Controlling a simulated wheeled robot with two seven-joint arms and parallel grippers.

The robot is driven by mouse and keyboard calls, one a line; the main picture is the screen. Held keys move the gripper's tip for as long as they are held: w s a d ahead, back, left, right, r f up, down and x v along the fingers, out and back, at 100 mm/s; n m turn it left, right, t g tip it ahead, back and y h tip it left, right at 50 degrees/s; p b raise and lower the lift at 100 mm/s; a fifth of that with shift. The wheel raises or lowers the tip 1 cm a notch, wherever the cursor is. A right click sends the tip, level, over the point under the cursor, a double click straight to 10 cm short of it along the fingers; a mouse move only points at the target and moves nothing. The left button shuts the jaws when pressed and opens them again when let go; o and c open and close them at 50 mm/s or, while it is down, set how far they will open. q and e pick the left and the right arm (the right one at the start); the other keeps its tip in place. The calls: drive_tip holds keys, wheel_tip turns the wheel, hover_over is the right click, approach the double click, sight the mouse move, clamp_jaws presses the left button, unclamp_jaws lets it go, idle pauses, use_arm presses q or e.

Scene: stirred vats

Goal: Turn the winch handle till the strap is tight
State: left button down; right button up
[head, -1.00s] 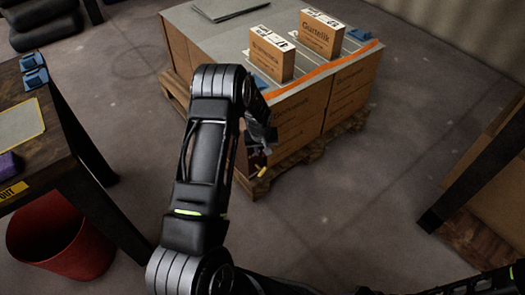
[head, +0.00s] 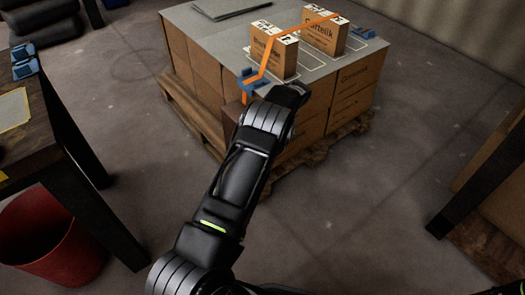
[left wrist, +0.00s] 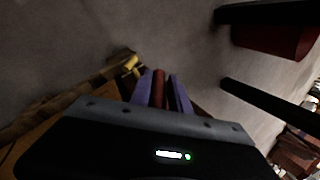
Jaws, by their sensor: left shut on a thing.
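In the head view an orange strap (head: 306,27) runs in a straight line over the tops of two small cartons, the near one (head: 273,57) and the far one (head: 319,35). It bends down beside the near carton, crosses a blue corner piece (head: 252,80) and drops down the load's side. My left gripper (left wrist: 160,77) shows in the left wrist view, its purple fingers shut around a red bar, seemingly the winch handle (left wrist: 158,90). My left arm hides the gripper and winch in the head view. My right gripper is out of view.
The load stands on a wooden pallet (head: 330,140). Another blue corner piece (head: 362,31) sits at its right edge. A dark table (head: 62,125) and a red bin (head: 45,240) are at left. Bare floor lies in front.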

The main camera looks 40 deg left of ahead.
use_arm(q)
drive_tip(key=shift+w+d+f, duration=0.2)
drive_tip(key=shift+w+d, duration=0.05)
drive_tip(key=c, duration=1.5)
unclamp_jaws()
drive_tip(key=shift+o, duration=0.9)
drive_tip(key=shift+a, duration=0.1)
drive_tip(key=shift+r, duration=0.15)
drive_tip(key=p+v, duration=0.7)
drive_tip(key=p, duration=0.2)
drive_tip(key=shift+r, duration=0.2)
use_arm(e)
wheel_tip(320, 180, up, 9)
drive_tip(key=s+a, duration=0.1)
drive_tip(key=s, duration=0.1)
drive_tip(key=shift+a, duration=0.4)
